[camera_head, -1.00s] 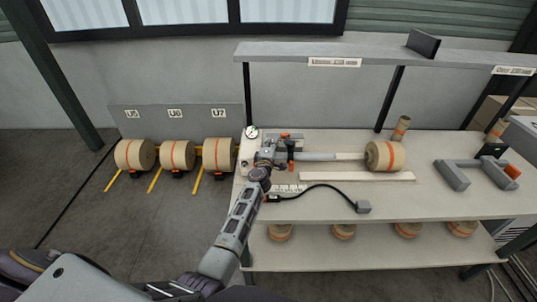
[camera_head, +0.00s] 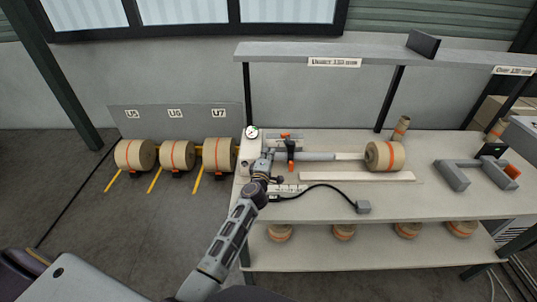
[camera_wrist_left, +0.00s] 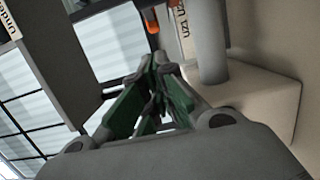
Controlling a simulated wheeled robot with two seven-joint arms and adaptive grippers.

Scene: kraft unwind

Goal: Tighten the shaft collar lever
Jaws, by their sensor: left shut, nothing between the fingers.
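The shaft (camera_head: 320,156) is a grey bar lying left to right across the bench. A dark collar with an orange-tipped lever (camera_head: 291,143) sits near its left end. My left gripper (camera_head: 268,156) is just left of the collar lever, with its arm reaching in from the front. In the left wrist view its green-padded fingers (camera_wrist_left: 158,68) are closed together with nothing between them. An orange lever end (camera_wrist_left: 152,22) shows beyond the fingertips there, apart from them. Whether the gripper touches the collar is unclear in the head view. My right gripper is not in view.
A kraft roll (camera_head: 384,156) is on the shaft's right end. A pale strip (camera_head: 357,177) and a cable with a grey box (camera_head: 363,207) lie in front. A round gauge (camera_head: 252,132) stands at left. Grey blocks (camera_head: 452,175) are at right.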

